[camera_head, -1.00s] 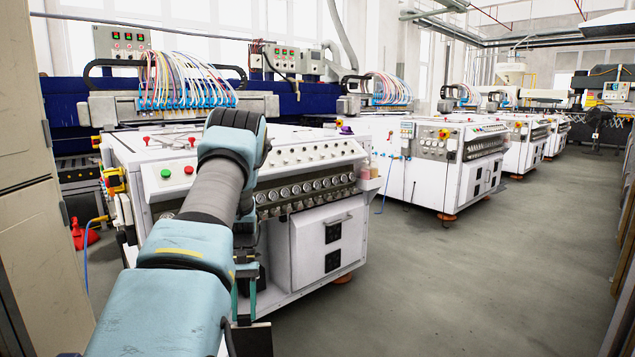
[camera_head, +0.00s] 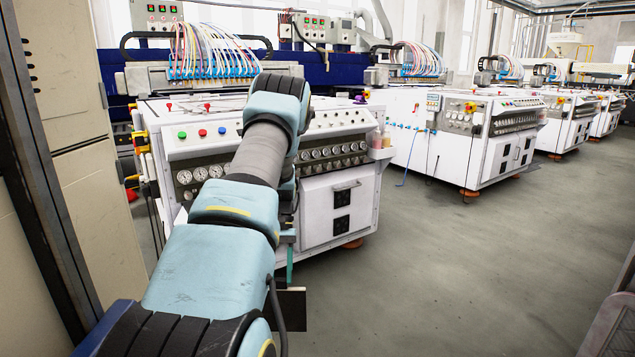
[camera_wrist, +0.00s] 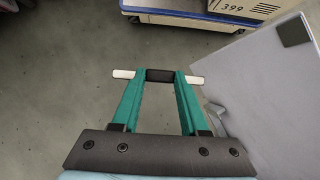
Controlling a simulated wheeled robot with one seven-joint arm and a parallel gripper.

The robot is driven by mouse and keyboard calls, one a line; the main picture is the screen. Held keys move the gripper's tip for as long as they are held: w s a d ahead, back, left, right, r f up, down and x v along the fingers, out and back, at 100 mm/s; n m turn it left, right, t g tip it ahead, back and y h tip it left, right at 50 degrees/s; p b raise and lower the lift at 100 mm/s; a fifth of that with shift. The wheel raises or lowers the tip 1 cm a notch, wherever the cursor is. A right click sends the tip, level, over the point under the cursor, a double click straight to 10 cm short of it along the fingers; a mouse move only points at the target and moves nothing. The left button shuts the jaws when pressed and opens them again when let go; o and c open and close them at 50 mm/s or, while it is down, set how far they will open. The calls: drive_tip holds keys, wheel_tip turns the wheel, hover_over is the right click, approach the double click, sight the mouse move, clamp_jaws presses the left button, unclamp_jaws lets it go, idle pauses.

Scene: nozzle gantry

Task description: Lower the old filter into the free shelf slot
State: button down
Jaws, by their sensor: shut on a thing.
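In the wrist view my gripper (camera_wrist: 160,78), with teal fingers, is shut on a narrow bar-like thing with a dark middle and white ends (camera_wrist: 197,80), which I take to be the old filter. It sticks out past both fingers and is held clear above the grey floor. In the head view my arm hides most of the gripper; one teal finger shows, with part of a dark flat panel (camera_head: 291,308) below it. I cannot tell whether that panel is the filter. I see no shelf slot in either view.
A white machine (camera_head: 325,208) with gauges stands ahead, with more machines (camera_head: 465,140) to the right. A beige cabinet (camera_head: 85,150) is close on the left. A cream unit marked 399 (camera_wrist: 235,10) and a light grey panel (camera_wrist: 270,85) border the wrist view. Floor (camera_head: 430,270) is clear at right.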

drive_tip(key=shift+s+d+r, duration=0.15)
drive_tip(key=shift+s+r, duration=0.15)
drive_tip(key=shift+r, duration=0.05)
drive_tip(key=shift+s+r, duration=0.2)
drive_tip(key=shift+r, duration=0.05)
drive_tip(key=s+r+p, duration=0.4)
drive_tip(key=r+p, duration=0.6)
drive_tip(key=p, duration=0.2)
drive_tip(key=s+r+p, duration=0.4)
drive_tip(key=r+p, duration=0.6)
drive_tip(key=p, duration=0.3)
drive_tip(key=shift+s+r, duration=0.15)
drive_tip(key=shift+s, duration=0.15)
